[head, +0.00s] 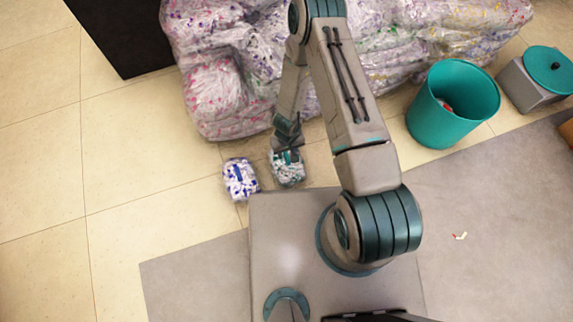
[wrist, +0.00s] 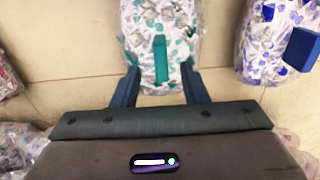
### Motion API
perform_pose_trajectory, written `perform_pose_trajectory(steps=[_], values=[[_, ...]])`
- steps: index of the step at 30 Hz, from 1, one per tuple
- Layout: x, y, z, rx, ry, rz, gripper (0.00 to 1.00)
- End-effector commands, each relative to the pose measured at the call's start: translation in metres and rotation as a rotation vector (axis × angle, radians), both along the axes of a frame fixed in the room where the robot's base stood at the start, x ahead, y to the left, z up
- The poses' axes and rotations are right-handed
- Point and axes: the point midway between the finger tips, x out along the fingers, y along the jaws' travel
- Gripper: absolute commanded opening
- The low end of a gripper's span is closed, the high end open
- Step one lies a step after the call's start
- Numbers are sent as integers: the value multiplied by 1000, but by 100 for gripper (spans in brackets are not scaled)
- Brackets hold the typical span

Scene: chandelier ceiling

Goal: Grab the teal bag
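The teal bag (head: 288,172) is a small clear bag with white and teal bits, lying on the floor just beyond my base. In the wrist view the teal bag (wrist: 183,30) fills the top middle, with an upright teal tab on it. My gripper (wrist: 160,70) is open, its two dark blue fingers apart on either side of the tab's lower end. In the head view my gripper (head: 288,146) points down right over the bag and hides part of it. I cannot tell whether the fingers touch the bag.
A similar bag with blue bits (head: 240,179) lies close to the left; it also shows in the wrist view (wrist: 275,45). A large heap of clear bags (head: 215,85) stands behind. A teal bin (head: 440,125) and a grey box with a teal lid (head: 530,85) are at right.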

Motion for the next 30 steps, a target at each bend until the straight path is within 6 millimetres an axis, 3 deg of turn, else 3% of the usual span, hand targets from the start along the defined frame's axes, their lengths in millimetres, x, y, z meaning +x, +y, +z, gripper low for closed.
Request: perform_pose_trajectory(steps=[1,6,17,21,30], values=[[-1,1,-13,1,2,-1,40],[-1,1,-34,2,2,-1,40],[-1,1,-39,1,0,0,40],[-1,1,-39,1,0,0,1],[-1,2,-38,1,0,1,0]])
